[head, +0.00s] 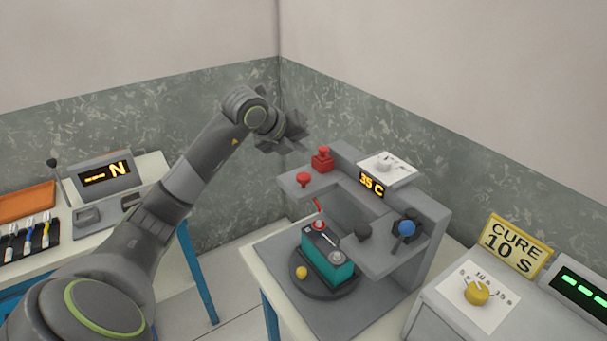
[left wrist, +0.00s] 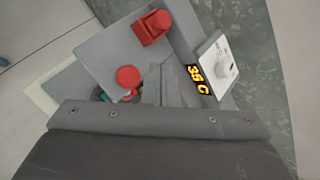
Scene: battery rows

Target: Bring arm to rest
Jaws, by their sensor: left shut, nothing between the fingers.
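My left arm (head: 185,185) reaches up from the lower left in the head view. Its gripper (head: 296,132) is raised beside the grey press-like station (head: 434,222), near its upper left corner. The gripper is shut and empty. In the left wrist view the gripper (left wrist: 163,72) points down past the station's red knob (left wrist: 128,77) and red block (left wrist: 152,27). I cannot tell whether it touches the station. My right gripper is not in view.
A teal battery (head: 327,262) stands on a round turntable (head: 313,291) under the station's arms. A 35 C display (head: 371,184) glows on the station. A side table (head: 150,165) stands left, a timer box (head: 450,300) right. Open floor (head: 225,262) lies between the tables.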

